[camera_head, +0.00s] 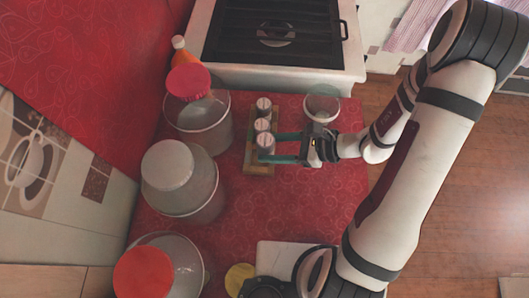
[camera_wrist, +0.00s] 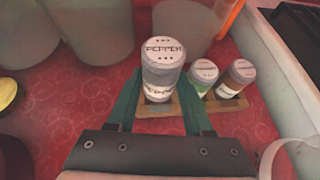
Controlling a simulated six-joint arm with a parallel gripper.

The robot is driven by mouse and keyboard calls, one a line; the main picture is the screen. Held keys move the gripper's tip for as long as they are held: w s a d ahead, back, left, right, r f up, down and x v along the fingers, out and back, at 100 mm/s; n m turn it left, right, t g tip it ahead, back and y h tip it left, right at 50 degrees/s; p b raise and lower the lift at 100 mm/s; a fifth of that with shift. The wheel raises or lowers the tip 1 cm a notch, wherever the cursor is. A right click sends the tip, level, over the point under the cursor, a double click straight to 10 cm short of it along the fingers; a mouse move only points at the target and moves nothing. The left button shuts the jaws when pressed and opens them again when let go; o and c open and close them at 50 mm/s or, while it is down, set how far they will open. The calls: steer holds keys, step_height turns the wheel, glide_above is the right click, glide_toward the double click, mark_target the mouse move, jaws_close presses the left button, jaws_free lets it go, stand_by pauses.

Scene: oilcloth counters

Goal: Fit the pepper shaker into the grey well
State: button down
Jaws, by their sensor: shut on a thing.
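The pepper shaker (camera_wrist: 162,68) has a pale lid marked PEPPER and stands roughly upright between the green fingers of my gripper (camera_wrist: 158,98). In the head view, the pepper shaker (camera_head: 266,141) is the lowest in a line of three. My gripper (camera_head: 268,147) reaches it from the right and is shut on it. The shaker's base is at the wooden rack (camera_head: 259,168); I cannot tell whether it is seated or slightly lifted. I cannot make out a well that is clearly grey.
A round pale-rimmed container (camera_head: 322,105) is right of the rack. Large lidded jars (camera_head: 182,185) line the left. The stove (camera_head: 290,78) is behind. Red cloth (camera_head: 310,205) below the gripper is clear.

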steer(key=shift+w+a+f, duration=0.1)
steer(key=shift+a+f, duration=0.15)
steer(key=shift+f, duration=0.6)
steer(key=shift+a+f, duration=0.3)
steer(key=shift+f, duration=0.5)
steer(key=shift+w+a+f, duration=0.1)
steer(key=shift+a+f, duration=0.15)
steer(key=shift+f, duration=0.6)
steer(key=c, duration=0.6)
jaws_free()
steer(key=shift+f, duration=0.1)
